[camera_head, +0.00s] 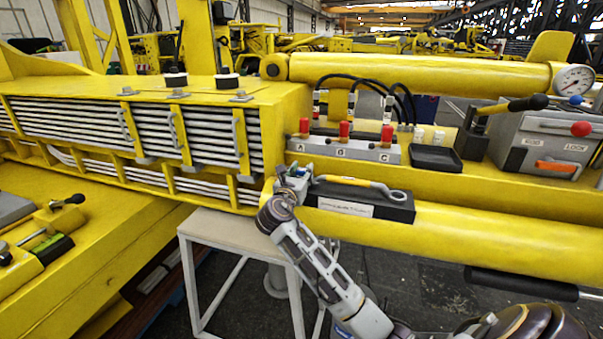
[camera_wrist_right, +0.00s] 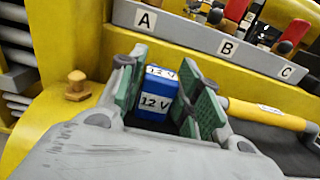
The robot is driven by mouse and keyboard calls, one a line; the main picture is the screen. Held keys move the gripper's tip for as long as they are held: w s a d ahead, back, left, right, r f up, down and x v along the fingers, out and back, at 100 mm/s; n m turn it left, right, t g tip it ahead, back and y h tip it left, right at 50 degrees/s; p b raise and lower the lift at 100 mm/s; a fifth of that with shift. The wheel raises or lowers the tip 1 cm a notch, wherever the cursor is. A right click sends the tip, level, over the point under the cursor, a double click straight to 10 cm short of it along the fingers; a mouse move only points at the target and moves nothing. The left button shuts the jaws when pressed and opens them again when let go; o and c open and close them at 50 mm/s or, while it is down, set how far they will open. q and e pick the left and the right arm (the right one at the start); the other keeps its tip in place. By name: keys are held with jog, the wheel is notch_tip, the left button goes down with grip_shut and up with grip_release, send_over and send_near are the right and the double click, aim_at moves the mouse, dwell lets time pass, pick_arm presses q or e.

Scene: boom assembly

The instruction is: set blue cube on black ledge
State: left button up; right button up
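The blue cube (camera_wrist_right: 157,95) has white "12 V" labels and sits between the green-padded fingers of my right gripper (camera_wrist_right: 168,90) in the right wrist view. The pads flank it closely and look closed on its sides; its underside is hidden. In the head view my right gripper (camera_head: 293,176) is at the left end of a black block (camera_head: 385,208) with a white label and a grey and yellow handle. This block is the likely black ledge. I cannot tell whether the cube touches it. My left gripper is not in view.
A grey valve block (camera_head: 345,151) marked A, B and C with red knobs stands just behind the gripper. A black tray (camera_head: 437,158) and a grey control box (camera_head: 545,140) are to the right. A yellow bolt (camera_wrist_right: 77,86) sits left of the gripper.

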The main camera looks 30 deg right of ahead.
jog(key=shift+r, duration=0.1)
dwell(0.3)
jog(key=b+v, duration=0.2)
jog(key=v, duration=1)
jog(key=shift+w, duration=0.1)
dwell(0.6)
